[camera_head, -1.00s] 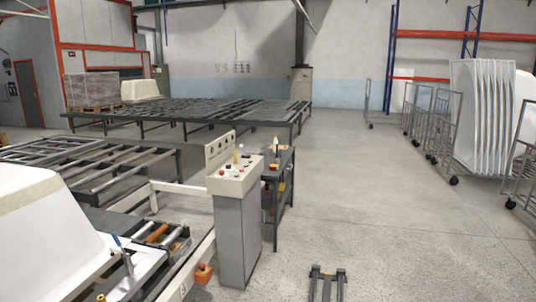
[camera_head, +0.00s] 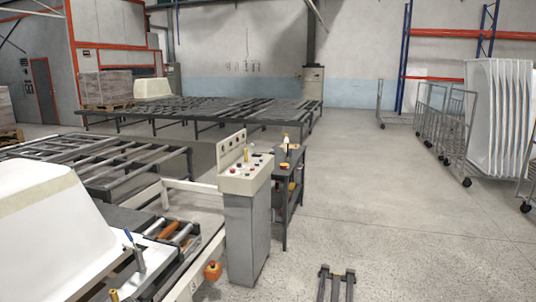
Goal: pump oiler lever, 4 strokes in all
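A small upright lever with a blue handle (camera_head: 129,238) and a bare metal shank stands on the machine at the lower left, beside the white tub shell (camera_head: 55,225). It may be the oiler lever; no oiler body or label can be made out. A yellow knob (camera_head: 114,295) shows below it at the bottom edge. My gripper is not in view, so nothing shows touching the lever.
A control pedestal (camera_head: 247,235) stands right of the machine, with a dark cart (camera_head: 286,212) behind it. An orange box with a red button (camera_head: 212,270) sits low on the white rail. A dark forked metal piece (camera_head: 336,280) shows at the bottom.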

